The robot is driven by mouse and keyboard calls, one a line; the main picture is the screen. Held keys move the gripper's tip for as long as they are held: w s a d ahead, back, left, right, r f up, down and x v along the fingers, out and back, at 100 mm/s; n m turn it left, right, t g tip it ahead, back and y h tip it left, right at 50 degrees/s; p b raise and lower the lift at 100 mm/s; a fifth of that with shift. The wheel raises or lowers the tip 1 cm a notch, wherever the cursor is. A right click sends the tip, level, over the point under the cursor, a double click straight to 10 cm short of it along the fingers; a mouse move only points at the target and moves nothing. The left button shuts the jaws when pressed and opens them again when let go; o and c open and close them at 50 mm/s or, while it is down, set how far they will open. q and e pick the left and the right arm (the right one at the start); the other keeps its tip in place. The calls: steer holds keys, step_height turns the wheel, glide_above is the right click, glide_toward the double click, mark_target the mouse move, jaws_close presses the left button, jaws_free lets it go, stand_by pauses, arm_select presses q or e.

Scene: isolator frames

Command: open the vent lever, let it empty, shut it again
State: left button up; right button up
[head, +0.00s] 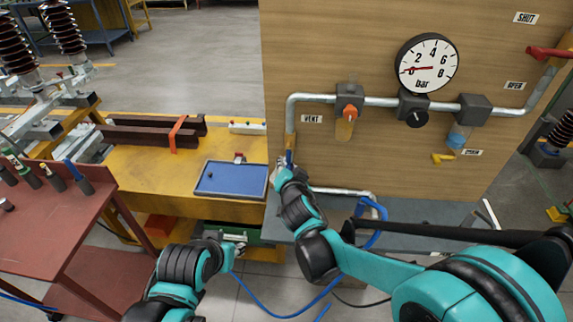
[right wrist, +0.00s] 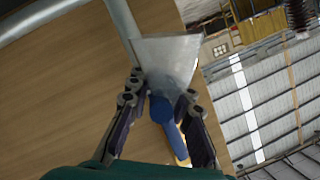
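The wooden panel (head: 370,160) carries a pipe with a "VENT" label (head: 312,118) by its left downward run. A blue-handled lever on a grey metal block (right wrist: 172,60) is in the right wrist view; its blue handle (right wrist: 161,108) points toward my palm. In the head view a bit of blue (head: 289,157) shows by the pipe. My right gripper (head: 283,164) is there, its fingers (right wrist: 162,92) on both sides of the handle with small gaps. The gauge (head: 427,63) needle points near 0. My left gripper (head: 238,240) is low, away from the panel; its fingers are too small to judge.
A red lever (head: 548,53) sits at right between "SHUT" and "OPEN" labels. A blue tray (head: 232,192) lies on the yellow bench. A blue hose (head: 270,312) crosses the floor.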

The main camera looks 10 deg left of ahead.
steer(key=o, duration=0.3)
steer(key=shift+a+r, duration=0.1)
steer(key=v, duration=1.2)
steer(key=s+d+f+n+g+h, duration=0.1)
steer(key=s+d+f+g+h, duration=0.15)
steer(key=d, duration=0.55)
steer(key=s+d+f+g+h, duration=0.1)
steer(key=s+d, duration=0.2)
steer(key=d, duration=0.6)
steer(key=s+d+f+n+g, duration=0.3)
steer(key=s+d, duration=0.2)
steer(key=s, duration=0.4)
steer(key=shift+s+f+n, duration=0.25)
steer(key=shift+s+n, duration=0.15)
